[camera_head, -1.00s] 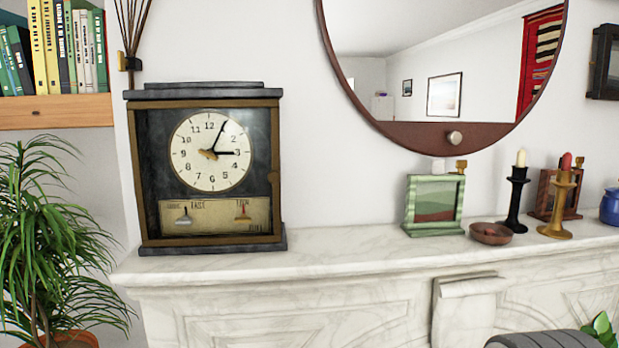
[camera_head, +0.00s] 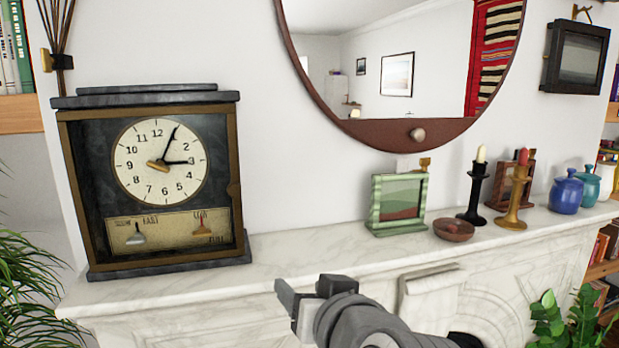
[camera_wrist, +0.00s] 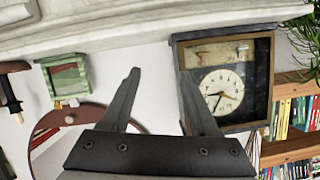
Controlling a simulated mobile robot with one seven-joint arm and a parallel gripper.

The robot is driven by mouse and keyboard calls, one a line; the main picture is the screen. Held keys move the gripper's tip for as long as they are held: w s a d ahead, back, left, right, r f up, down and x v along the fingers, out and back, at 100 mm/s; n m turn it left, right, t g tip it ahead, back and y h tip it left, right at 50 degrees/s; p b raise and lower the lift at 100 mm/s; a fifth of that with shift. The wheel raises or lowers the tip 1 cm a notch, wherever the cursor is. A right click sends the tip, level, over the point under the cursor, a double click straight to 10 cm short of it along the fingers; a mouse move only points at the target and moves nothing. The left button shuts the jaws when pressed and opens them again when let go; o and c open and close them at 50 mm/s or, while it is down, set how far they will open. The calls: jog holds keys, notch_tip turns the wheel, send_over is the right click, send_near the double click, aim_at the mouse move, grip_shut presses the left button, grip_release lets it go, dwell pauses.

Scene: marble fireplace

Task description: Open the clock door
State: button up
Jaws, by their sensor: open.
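The clock (camera_head: 155,180) stands upright at the left end of the marble mantel, with a dark case and a brass-framed glass door (camera_head: 232,150) over its white dial. The door looks closed, with a small notch on its right edge. My gripper (camera_head: 302,284) is in front of the mantel, to the right of and below the clock, apart from it. In the wrist view, turned upside down, the two fingers of my gripper (camera_wrist: 160,100) are spread with nothing between them. The clock (camera_wrist: 228,85) shows there behind the right finger, which hides part of its left side.
On the mantel (camera_head: 320,248) to the right are a green picture frame (camera_head: 398,203), a small bowl (camera_head: 454,230), black and gold candlesticks (camera_head: 514,200) and a blue pot (camera_head: 566,192). A round mirror (camera_head: 400,130) hangs above. The mantel between clock and green frame is clear.

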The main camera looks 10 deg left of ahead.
jog(key=s+a+r+m+t+y+p, duration=0.1)
jog(key=s+a+r+t+p, duration=0.2)
jog(key=a+r, duration=0.4)
jog(key=t+p, duration=0.1)
jog(key=p, duration=0.2)
send_near(234, 191)
jog(key=shift+m, duration=0.3)
jog(key=x, duration=0.9)
jog(key=shift+w, duration=0.1)
grip_shut()
dwell(0.7)
